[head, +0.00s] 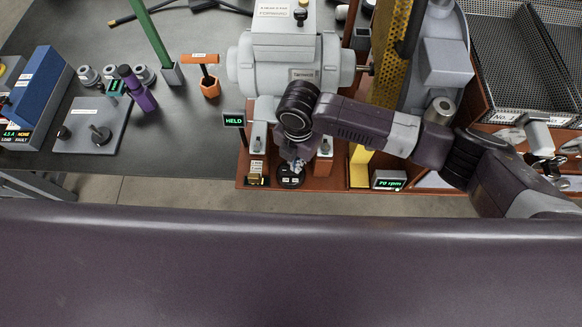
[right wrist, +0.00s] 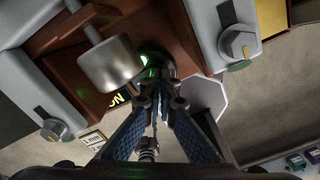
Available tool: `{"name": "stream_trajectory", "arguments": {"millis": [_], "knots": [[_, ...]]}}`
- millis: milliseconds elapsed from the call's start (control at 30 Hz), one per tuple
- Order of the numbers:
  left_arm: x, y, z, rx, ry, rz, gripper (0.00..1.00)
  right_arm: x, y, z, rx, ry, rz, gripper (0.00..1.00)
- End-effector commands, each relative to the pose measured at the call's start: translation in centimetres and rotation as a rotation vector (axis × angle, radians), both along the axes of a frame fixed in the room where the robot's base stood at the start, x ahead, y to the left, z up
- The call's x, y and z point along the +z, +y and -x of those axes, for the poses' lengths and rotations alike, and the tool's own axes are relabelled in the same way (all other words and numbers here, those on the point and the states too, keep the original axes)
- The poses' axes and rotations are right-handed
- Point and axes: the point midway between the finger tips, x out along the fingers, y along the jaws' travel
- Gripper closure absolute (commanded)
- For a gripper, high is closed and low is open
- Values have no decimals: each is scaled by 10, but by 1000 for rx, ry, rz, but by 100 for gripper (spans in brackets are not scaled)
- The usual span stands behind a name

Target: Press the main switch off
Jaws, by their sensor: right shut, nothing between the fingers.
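A round black switch base (head: 291,178) with small pale labels sits at the front edge of the brown machine base. I take it as the main switch. In the right wrist view a dark round part with a green glow (right wrist: 150,62) shows just beyond the fingertips, with a yellow "ON" label (right wrist: 117,99) beside it. My right gripper (head: 294,165) is over the black switch base; its blue-padded fingers also show in the right wrist view (right wrist: 161,105), shut and empty. The fingers hide part of the switch, so I cannot tell contact or its position. My left gripper is not in view.
A grey motor (head: 289,72) stands behind my right gripper. A "HELD" display (head: 234,120) is to the left, a "70 rpm" display (head: 388,181) to the right.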

Motion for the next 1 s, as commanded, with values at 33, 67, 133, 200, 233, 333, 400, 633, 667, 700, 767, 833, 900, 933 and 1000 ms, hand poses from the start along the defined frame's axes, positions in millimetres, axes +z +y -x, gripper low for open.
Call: {"name": "stream_trajectory", "arguments": {"millis": [33,67,133,200,233,333,400,633,667,700,767,833,900,933,1000], "knots": [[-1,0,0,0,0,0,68,-1,0,0,0,0,0,100],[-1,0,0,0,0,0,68,-2,0,0,0,0,0,100],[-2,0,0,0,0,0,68,-3,0,0,0,0,0,100],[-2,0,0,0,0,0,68,-4,0,0,0,0,0,100],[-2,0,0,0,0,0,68,-4,0,0,0,0,0,100],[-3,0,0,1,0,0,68,-6,0,0,1,0,0,100],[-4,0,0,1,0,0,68,-7,0,0,1,0,0,100],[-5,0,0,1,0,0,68,-10,0,0,1,0,0,100],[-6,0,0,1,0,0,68,-11,0,0,1,0,0,100],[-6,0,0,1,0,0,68,-12,0,0,1,0,0,100],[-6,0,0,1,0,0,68,-12,0,0,1,0,0,100],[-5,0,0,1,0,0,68,-11,0,0,1,0,0,100],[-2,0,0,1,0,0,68,-8,0,0,1,1,-1,100],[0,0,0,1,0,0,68,-6,0,0,1,1,-1,100],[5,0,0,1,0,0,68,-1,0,0,1,1,-1,100]]}}
